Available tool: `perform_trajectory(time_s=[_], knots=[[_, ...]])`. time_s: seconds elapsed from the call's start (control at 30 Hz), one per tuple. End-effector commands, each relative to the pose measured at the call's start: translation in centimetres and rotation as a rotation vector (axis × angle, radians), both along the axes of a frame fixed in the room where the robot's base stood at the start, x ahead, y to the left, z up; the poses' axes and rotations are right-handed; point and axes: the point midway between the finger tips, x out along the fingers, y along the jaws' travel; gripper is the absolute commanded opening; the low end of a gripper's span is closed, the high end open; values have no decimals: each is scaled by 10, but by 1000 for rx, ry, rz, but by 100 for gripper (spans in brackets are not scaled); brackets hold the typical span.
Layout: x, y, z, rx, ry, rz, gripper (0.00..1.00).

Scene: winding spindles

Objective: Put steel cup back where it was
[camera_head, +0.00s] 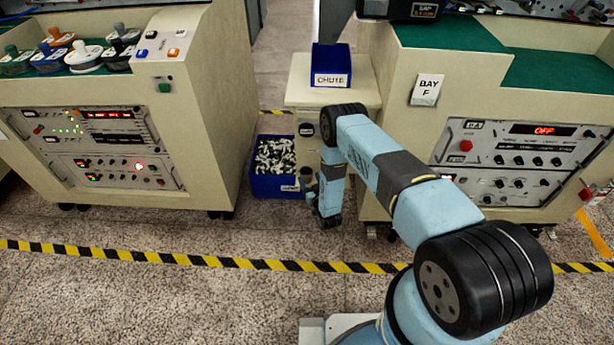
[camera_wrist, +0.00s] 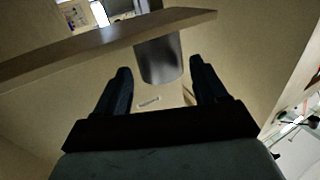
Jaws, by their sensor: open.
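The steel cup (camera_wrist: 158,60) is a plain grey metal cylinder in the wrist view, against the beige edge of a ledge that cuts across the picture. My gripper (camera_wrist: 162,78) is open, with one dark finger on each side of the cup's near end. Gaps show between the fingers and the cup, so it is not clamped. In the head view, a small grey cylinder, likely the cup (camera_head: 308,177), is at the side of the beige chute cabinet (camera_head: 300,98). My wrist is low beside that cabinet, and the fingers are hard to make out there.
A blue box marked CHUTE (camera_head: 331,60) stands on the cabinet top. A blue bin (camera_head: 275,185) of small pale and dark pieces is on the floor to its left. The Bay F console (camera_head: 395,125) stands close on the right. Open floor lies in front, crossed by striped tape (camera_head: 200,259).

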Motion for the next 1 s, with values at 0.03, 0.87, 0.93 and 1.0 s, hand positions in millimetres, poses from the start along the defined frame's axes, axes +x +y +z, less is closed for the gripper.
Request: perform_trajectory(time_s=[0.03,0.87,0.93,1.0], knots=[[-11,-4,-1,-1,4,0,71],[-73,-28,0,-1,0,0,71],[-73,-28,0,-1,0,-1,71],[-73,-28,1,-1,1,-1,71]])
